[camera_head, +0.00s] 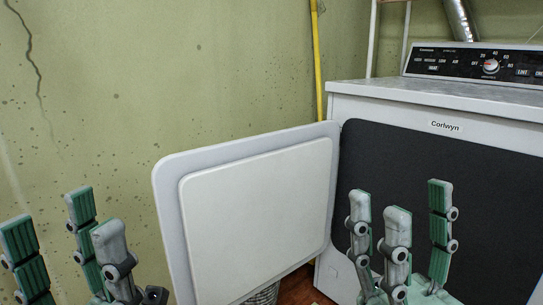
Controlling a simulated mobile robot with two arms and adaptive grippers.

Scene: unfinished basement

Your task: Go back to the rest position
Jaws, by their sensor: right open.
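My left gripper (64,242) is at the lower left, fingers up and spread, with nothing between them. It is in front of the bare wall, left of the open dryer door. My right gripper (412,225) is at the lower right, fingers up and apart, and empty. It shows in front of the dark front of the dryer (470,165). Whether it touches the dryer cannot be told. The white dryer door (255,215) stands swung open to the left, between the two grippers in the picture.
The dryer's control panel (475,63) is at the upper right, with a silver duct (461,20) behind it. A yellow pole (317,70) stands against the stained green wall (190,75). A basket (262,295) partly shows below the door.

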